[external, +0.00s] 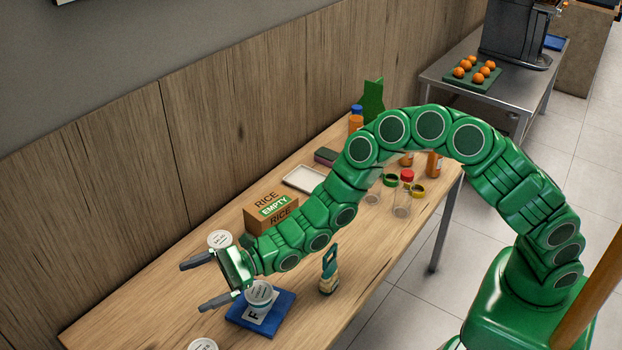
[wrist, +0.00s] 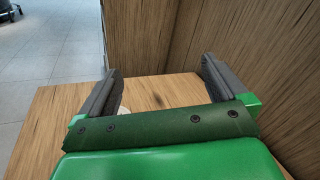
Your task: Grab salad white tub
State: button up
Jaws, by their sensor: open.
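Three white-lidded tubs show in the external view. One tub (external: 219,240) stands by the wall side, just behind my gripper. Another tub (external: 260,292) sits on a blue board with a lettered card, and a third tub (external: 203,344) is cut off by the bottom edge. The lid print is too small to tell which is salad. My gripper (external: 192,286) is open and empty, above the left part of the table, fingers pointing left. In the wrist view the open fingers (wrist: 160,72) have bare wood between them; a small white piece (wrist: 123,110) peeks out beside the left finger.
A rice box (external: 270,213) stands beside my forearm. A green-handled brush (external: 329,270) stands right of the blue board (external: 285,304). A white tray (external: 303,178) and jars (external: 402,203) are farther back. The wooden wall (external: 120,170) borders the table. The table's left end is bare.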

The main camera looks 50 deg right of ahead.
jog(key=w+d+f+m+t+h, duration=0.1)
jog(key=w+d+m+t+h, duration=0.3)
jog(key=w+d+m+t, duration=0.6)
jog(key=m+g+h, duration=0.1)
jog(key=m+h, duration=0.1)
jog(key=h, duration=0.2)
send_over(225, 239)
notch_tip(225, 239, down, 3)
jog(key=shift+f, duration=5.4)
jog(key=shift+w+a+f, duration=0.15)
jog(key=shift+w, duration=0.1)
jog(key=shift+x, duration=1.25)
jog(key=shift+c, duration=0.4)
jog(key=c, duration=1)
